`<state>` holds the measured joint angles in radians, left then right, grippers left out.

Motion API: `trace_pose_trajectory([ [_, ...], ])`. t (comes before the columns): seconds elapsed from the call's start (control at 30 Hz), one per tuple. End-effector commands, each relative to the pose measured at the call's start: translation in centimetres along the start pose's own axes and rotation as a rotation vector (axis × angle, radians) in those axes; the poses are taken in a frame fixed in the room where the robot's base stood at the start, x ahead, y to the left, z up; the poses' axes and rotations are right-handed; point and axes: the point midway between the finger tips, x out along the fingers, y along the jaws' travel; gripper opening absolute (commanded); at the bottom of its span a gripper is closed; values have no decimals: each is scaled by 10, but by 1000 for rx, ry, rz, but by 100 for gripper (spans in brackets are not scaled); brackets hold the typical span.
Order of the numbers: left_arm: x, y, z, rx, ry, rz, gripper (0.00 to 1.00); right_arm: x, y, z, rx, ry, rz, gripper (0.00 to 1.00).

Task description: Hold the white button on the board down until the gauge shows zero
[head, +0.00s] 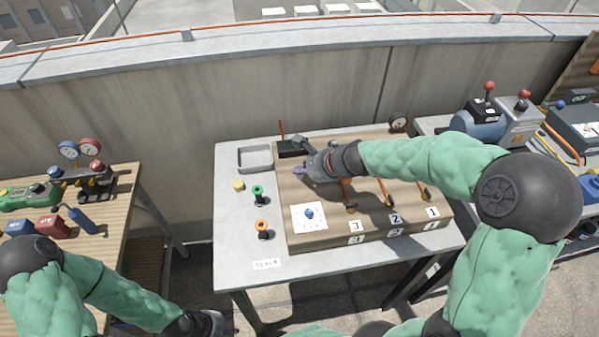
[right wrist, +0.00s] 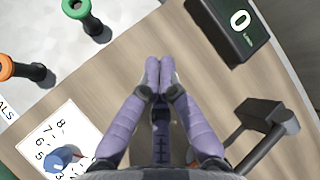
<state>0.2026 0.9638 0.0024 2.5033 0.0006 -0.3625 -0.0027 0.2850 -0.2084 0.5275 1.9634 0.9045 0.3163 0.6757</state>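The wooden board (head: 380,225) lies on the grey table. My right gripper (head: 300,170) is over its back left part. In the right wrist view my right gripper (right wrist: 160,66) is shut with its fingertips together and nothing visible between them.
A numbered white dial card (head: 308,217) with a blue knob is on the board's left. A black lever (right wrist: 262,128) is right of my fingers.

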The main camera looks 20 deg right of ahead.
Motion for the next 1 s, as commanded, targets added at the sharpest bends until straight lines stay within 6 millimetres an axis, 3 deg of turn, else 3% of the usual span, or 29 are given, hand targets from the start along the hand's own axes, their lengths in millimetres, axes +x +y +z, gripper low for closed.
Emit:
trace_pose_trajectory([
  [0.5, -17, 6, 1, 0, 0, 0, 40, -13, -9, 9, 0, 0, 1, 0],
  [1.0, -22, 8, 1, 0, 0, 0, 40, -16, -12, 12, 0, 0, 0, 0],
])
